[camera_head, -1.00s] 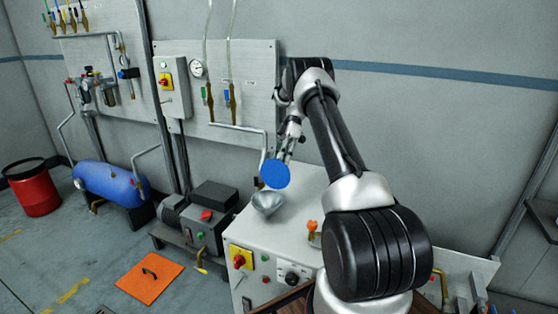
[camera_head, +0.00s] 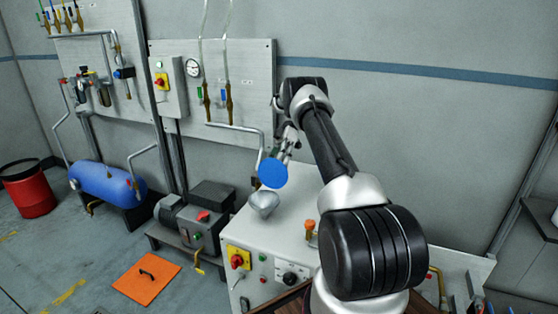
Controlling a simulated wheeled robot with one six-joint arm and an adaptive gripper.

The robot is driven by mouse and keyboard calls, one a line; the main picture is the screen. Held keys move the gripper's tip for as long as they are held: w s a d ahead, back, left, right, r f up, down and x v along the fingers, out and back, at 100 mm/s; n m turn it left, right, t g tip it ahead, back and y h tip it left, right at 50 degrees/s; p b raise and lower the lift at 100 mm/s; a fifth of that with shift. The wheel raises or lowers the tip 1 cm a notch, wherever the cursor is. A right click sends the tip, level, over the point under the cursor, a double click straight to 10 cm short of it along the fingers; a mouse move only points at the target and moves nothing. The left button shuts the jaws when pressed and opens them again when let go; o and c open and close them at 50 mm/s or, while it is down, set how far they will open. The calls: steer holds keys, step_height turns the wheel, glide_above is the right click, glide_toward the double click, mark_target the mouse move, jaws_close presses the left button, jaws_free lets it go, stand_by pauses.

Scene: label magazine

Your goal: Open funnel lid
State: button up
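A grey metal funnel (camera_head: 263,203) stands on top of the white machine cabinet (camera_head: 300,195). A round blue lid (camera_head: 272,174) is above and slightly right of the funnel, tilted so its face shows, with the funnel mouth uncovered below it. My gripper (camera_head: 282,157) is at the upper edge of the blue lid, at the end of my arm reaching over the cabinet. The fingers are small and partly hidden behind the lid, so I cannot tell whether they grip it or only touch it.
An orange-topped knob (camera_head: 310,226) stands on the cabinet right of the funnel. A pipe (camera_head: 235,127) runs down from the wall panel behind the funnel. A motor unit (camera_head: 200,215) stands to the left. An orange floor hatch (camera_head: 147,279) lies on the floor at lower left.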

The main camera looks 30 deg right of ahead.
steer(key=shift+s+d+f, duration=0.1)
steer(key=shift+d+f, duration=0.05)
steer(key=shift+f, duration=0.05)
